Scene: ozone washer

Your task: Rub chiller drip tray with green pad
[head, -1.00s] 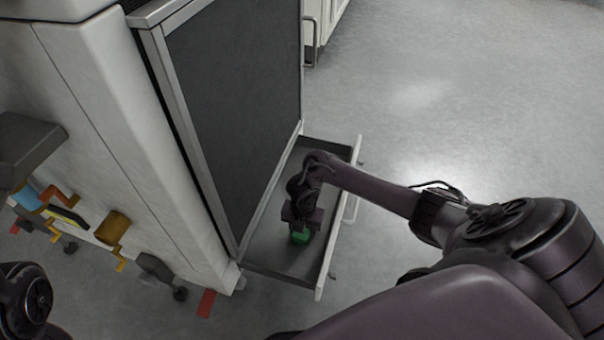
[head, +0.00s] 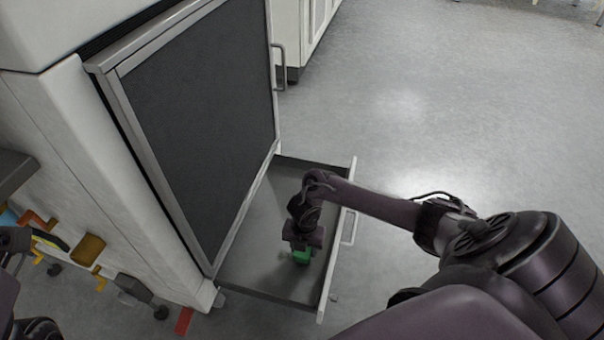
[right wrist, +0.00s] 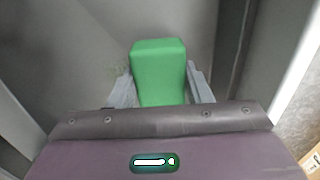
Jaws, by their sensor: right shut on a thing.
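The chiller drip tray (head: 262,221) is a grey, shallow pulled-out drawer with a white front, low at the base of the chiller. My right gripper (head: 302,250) reaches down into the tray and is shut on the green pad (head: 302,257). In the right wrist view the green pad (right wrist: 158,70) sits between the two grey fingers, over the tray's grey floor (right wrist: 90,75). A faint greenish-brown smudge (right wrist: 115,70) shows on the floor left of the pad. Whether the pad touches the floor is hard to tell. Part of my left arm shows at the left edge, but its gripper cannot be made out.
The chiller's dark panel (head: 200,130) rises along the left side of the tray. The white drawer front with its handle (head: 349,227) bounds the right. Coloured fittings (head: 88,249) hang at lower left. Open grey floor (head: 440,110) lies to the right.

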